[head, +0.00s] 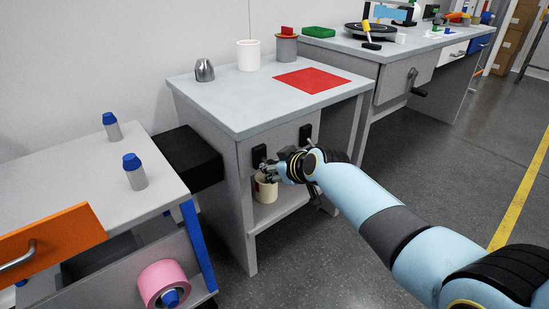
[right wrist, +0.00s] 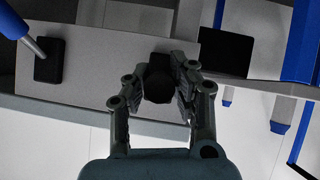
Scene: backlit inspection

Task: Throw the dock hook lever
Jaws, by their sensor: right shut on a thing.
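Two black lever plates are on the front panel of the grey bench: a near one (head: 259,156) and a far one (head: 305,133). I cannot tell from labels which is the dock hook lever. My right gripper (head: 267,172) is at the near plate. In the right wrist view its fingers (right wrist: 160,88) are shut around a dark lever knob (right wrist: 158,92), which they partly hide. The far plate (right wrist: 48,61) also shows there, with a metal rod (right wrist: 28,38) in front of it. My left gripper is not in view.
A beige cup (head: 265,190) stands on the shelf just below my right gripper. A black box (head: 188,158) fills the gap to the left table (head: 85,172), which holds two blue-capped bottles. The bench top carries a red mat (head: 312,80). Floor at right is clear.

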